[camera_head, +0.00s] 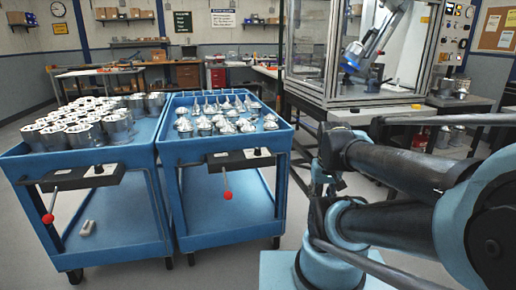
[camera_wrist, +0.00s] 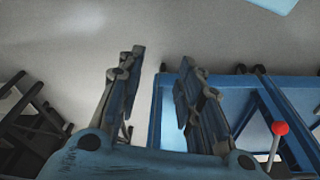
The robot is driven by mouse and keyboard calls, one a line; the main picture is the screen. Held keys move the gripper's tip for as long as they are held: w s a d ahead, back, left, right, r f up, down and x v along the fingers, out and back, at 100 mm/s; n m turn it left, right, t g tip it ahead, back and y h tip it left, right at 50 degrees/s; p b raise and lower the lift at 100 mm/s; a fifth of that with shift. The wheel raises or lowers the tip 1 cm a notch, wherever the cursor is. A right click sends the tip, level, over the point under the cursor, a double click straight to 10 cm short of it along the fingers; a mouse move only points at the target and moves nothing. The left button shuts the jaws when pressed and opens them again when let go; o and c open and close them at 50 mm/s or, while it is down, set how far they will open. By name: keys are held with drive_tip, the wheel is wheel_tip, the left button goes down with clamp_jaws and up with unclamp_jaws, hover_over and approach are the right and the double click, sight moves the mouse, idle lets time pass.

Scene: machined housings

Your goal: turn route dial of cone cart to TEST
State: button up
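The cone cart is the right-hand blue cart (camera_head: 222,150), with several shiny cone-shaped parts (camera_head: 222,112) on its top. A dark panel (camera_head: 240,161) sits on its front edge, and a lever with a red ball (camera_head: 228,195) hangs below it. No dial markings, TEST included, can be read. My gripper (camera_wrist: 162,58) is open and empty in the wrist view, fingers apart above the floor. In the head view my gripper (camera_head: 324,178) is right of the cone cart, apart from it. In the wrist view a blue cart frame (camera_wrist: 225,82) and a red ball (camera_wrist: 281,128) lie to its right.
A second blue cart (camera_head: 88,165) with several cylindrical housings (camera_head: 85,122) stands close on the left, with its own red-ball lever (camera_head: 48,218). A glazed machine enclosure (camera_head: 355,60) stands behind on the right. Open floor (camera_head: 200,268) lies in front of the carts.

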drive_tip(key=o, duration=0.3)
drive_tip(key=shift+o, duration=0.4)
drive_tip(key=shift+a+r+n, duration=0.25)
drive_tip(key=shift+r+n, duration=0.15)
drive_tip(key=shift+r, duration=0.6)
wheel_tip(320, 180, up, 19)
drive_tip(key=n+g, duration=0.2)
drive_tip(key=n, duration=1.5)
hover_over(258, 151)
drive_tip(key=w, duration=0.2)
drive_tip(key=f, duration=1.6)
drive_tip(key=shift+s+f, duration=0.2)
drive_tip(key=shift+f, duration=0.15)
drive_tip(key=shift+c, duration=0.3)
drive_tip(key=c, duration=1)
